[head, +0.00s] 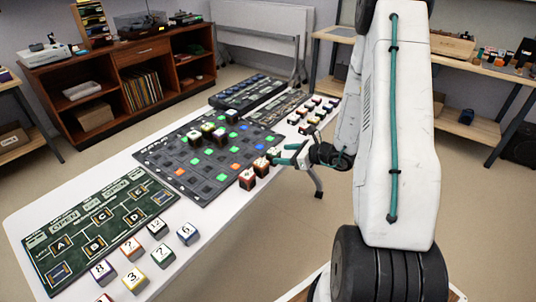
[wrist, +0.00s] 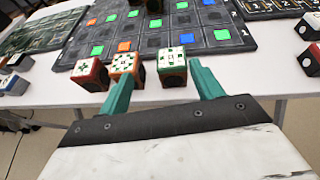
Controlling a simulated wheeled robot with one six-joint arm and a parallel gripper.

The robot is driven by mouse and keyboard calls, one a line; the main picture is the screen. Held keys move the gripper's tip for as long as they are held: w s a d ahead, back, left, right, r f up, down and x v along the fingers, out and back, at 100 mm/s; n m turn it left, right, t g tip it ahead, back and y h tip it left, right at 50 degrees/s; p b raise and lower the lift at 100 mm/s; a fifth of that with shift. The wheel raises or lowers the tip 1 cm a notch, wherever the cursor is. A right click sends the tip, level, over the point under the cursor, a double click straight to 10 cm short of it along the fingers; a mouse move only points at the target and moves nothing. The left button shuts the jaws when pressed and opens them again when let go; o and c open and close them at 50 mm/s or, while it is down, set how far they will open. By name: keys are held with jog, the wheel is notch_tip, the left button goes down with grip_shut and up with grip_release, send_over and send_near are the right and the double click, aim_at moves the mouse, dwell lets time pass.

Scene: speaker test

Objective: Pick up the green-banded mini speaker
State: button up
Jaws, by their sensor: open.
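The green-banded mini speaker (wrist: 171,68) is a small cube with a pale, green-marked top and a dark round spot on its front. It stands on the white table, at the right end of a row of three cubes in the wrist view. My gripper (wrist: 160,84) is open and empty. Its teal fingers point toward the row, with the green-banded cube ahead of the gap between them, nearer the right finger. The orange-banded cube (wrist: 127,66) is in front of the left finger. In the head view my gripper (head: 279,155) is by the far end of this row, where the fingers partly hide the cubes.
A red-banded cube (wrist: 91,75) stands left of the orange one. Behind the row lies a dark grid board (head: 165,155) with coloured squares and a few cubes. A green board (head: 90,235) and several numbered cubes fill the table's near end. More cubes stand at the far end.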

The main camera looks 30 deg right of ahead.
aim_at(271, 154)
jog(key=shift+d+f+m+h, duration=0.3)
jog(key=shift+d+f+m, duration=0.25)
jog(key=shift+f, duration=0.3)
jog(key=shift+w+d+f, duration=0.15)
jog(key=shift+d+f, duration=0.05)
jog(key=shift+f, duration=0.05)
jog(key=x, duration=0.5)
jog(key=r+x, duration=0.1)
jog(key=x, duration=0.1)
jog(key=shift+w+a+f, duration=0.1)
jog(key=shift+w+a, duration=0.2)
jog(key=shift+w, duration=0.05)
jog(key=shift+w+f, duration=0.2)
jog(key=shift+w, duration=0.15)
jog(key=c, duration=1.1)
